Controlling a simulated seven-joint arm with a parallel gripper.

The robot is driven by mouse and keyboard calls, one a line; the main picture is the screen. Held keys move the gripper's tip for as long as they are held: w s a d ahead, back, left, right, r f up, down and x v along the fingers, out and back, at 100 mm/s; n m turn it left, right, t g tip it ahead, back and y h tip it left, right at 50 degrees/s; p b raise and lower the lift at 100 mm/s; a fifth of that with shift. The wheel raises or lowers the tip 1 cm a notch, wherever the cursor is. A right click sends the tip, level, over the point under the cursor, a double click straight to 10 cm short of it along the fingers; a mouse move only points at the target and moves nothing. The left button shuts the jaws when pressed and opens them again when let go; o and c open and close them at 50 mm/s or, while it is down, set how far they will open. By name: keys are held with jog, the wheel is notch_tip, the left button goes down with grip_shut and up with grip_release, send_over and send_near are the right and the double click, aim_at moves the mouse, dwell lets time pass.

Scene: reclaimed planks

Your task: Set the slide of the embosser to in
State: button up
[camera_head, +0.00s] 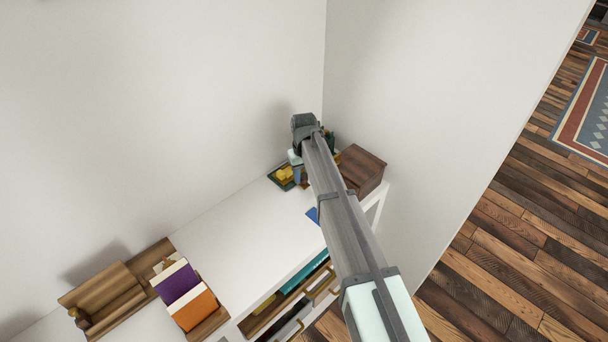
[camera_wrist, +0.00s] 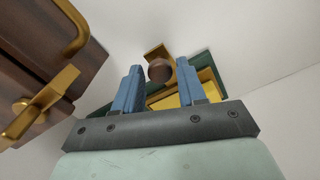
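A dark green and brass device, which looks like the embosser, fills the middle of the wrist view, with a yellow-gold plate (camera_wrist: 184,92) and a green body edge (camera_wrist: 205,62). A round brown knob (camera_wrist: 159,70) on a brass bracket shows between my fingertips. I cannot tell for sure which part is the slide. My gripper (camera_wrist: 158,74) has its two blue fingers apart, one on each side of the knob in the picture; contact is not visible. In the head view my arm hides much of the device, and yellow parts (camera_head: 285,174) show left of my gripper (camera_head: 297,174).
A brown wooden box (camera_head: 362,168) stands right beside the device; its brass handle (camera_wrist: 76,30) is close in the wrist view. Walls meet behind. The white desktop (camera_head: 240,225) is mostly clear. Wooden organisers (camera_head: 105,290) with coloured cards stand at left. An open drawer (camera_head: 290,300) sticks out in front.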

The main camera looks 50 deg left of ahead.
grip_shut()
jog(key=shift+w, duration=0.1)
jog(key=w, duration=0.3)
jog(key=shift+w, duration=0.2)
jog(key=shift+o, duration=1.5)
grip_release()
notch_tip(320, 180, up, 14)
